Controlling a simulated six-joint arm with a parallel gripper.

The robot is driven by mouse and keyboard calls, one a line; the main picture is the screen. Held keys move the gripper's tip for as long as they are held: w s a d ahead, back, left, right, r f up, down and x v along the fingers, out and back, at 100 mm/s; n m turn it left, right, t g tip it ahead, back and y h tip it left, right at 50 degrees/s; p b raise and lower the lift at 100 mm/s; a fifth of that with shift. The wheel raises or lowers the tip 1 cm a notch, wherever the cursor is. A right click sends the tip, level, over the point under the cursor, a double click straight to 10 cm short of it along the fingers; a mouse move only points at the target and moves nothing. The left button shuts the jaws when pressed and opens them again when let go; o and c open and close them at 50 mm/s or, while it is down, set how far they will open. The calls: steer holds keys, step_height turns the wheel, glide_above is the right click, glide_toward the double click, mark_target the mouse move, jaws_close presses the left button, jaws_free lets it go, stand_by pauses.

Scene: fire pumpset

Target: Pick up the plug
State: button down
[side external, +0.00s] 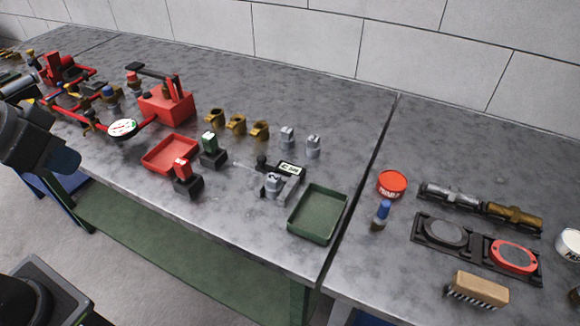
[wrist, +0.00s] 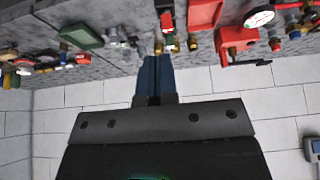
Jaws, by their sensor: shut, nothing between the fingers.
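I cannot tell for sure which piece is the plug. Two small grey metal fittings (side external: 287,138) (side external: 313,145) stand on the bench in the side view, and another grey fitting (side external: 272,183) sits on a black fixture with a labelled tag. Three brass fittings (side external: 237,124) stand in a row to their left. In the wrist view the grey fittings (wrist: 113,36) are small, near the top left of centre. My gripper (wrist: 155,58) has its blue fingers together, with nothing between them. The bench parts appear beyond its tips. Its fingertips cannot be made out in the side view.
A red tray (side external: 170,139) and a green tray (side external: 294,222) lie near the bench's front edge. A red pump assembly with a gauge (side external: 123,128) crowds the left. A gap separates the right bench, which holds a brush (side external: 478,289). The back middle is clear.

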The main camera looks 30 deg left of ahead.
steer(key=c, duration=1.8)
jaws_free()
steer(key=o, duration=1.1)
steer(key=w+d+r+m+g, duration=0.1)
steer(key=w+d+r+m, duration=0.15)
steer(key=w, duration=0.35)
steer(key=w+d+r+m+g, duration=0.1)
steer(key=w+d+r+m, duration=0.1)
steer(key=w+m, duration=0.3)
steer(key=m+g+y, duration=0.1)
steer(key=m+g, duration=0.3)
steer(key=m, duration=0.7)
glide_above(273, 177)
steer(key=shift+n, duration=0.25)
steer(key=f, duration=1.9)
steer(key=shift+d+f, duration=0.2)
steer(key=shift+a+f, duration=0.2)
steer(key=shift+f, duration=2.9)
